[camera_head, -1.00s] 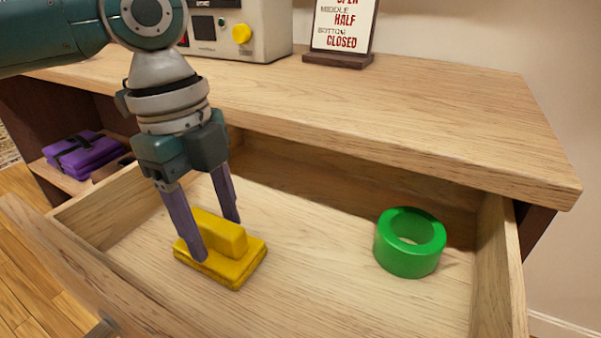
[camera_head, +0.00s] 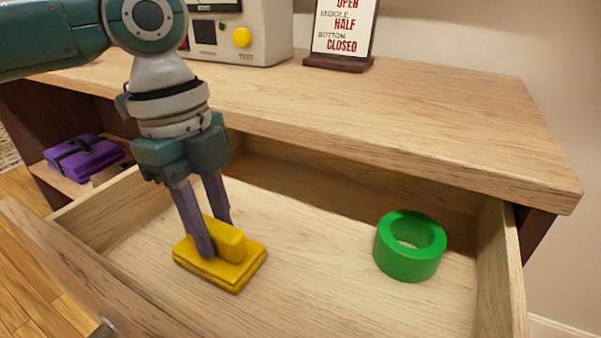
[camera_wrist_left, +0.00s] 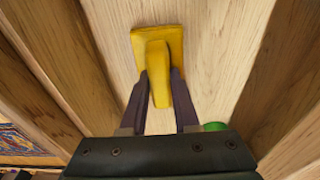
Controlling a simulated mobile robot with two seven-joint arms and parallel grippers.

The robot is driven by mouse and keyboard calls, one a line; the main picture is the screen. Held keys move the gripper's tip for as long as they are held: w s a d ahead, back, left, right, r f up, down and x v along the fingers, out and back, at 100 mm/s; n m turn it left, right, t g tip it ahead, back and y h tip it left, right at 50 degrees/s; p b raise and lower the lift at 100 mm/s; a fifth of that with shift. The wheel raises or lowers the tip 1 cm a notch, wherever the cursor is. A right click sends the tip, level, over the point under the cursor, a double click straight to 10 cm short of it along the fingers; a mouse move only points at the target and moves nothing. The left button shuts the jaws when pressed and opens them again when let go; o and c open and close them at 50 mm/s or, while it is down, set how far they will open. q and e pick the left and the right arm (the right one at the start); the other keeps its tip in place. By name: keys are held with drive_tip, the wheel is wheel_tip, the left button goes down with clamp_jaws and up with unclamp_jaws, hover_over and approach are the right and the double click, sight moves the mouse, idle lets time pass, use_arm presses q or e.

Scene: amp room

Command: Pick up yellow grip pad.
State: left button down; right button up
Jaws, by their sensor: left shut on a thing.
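The yellow grip pad (camera_head: 222,265) has a flat square base with a raised bar on top. It lies on the floor of the open drawer, left of the middle. My left gripper (camera_head: 214,238) points down over it, with its purple fingers shut on the raised bar, one on each side. The left wrist view shows the pad (camera_wrist_left: 157,62) between the fingers (camera_wrist_left: 160,95). The base seems to rest on the drawer floor. My right gripper is not in view.
A green ring (camera_head: 410,247) sits in the drawer's right part. The cabinet top (camera_head: 400,110) overhangs the drawer's back. A sign (camera_head: 342,35) and a beige device (camera_head: 250,35) stand on it. A purple folded bundle (camera_head: 82,157) lies on a shelf at left.

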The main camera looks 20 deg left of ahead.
sight(213, 224)
use_arm(q)
wheel_tip(213, 224, up, 20)
drive_tip(key=p, duration=0.7)
drive_tip(key=shift+p, duration=0.4)
drive_tip(key=c, duration=1.2)
unclamp_jaws()
drive_tip(key=shift+c, duration=0.2)
clamp_jaws()
drive_tip(key=shift+r, duration=0.1)
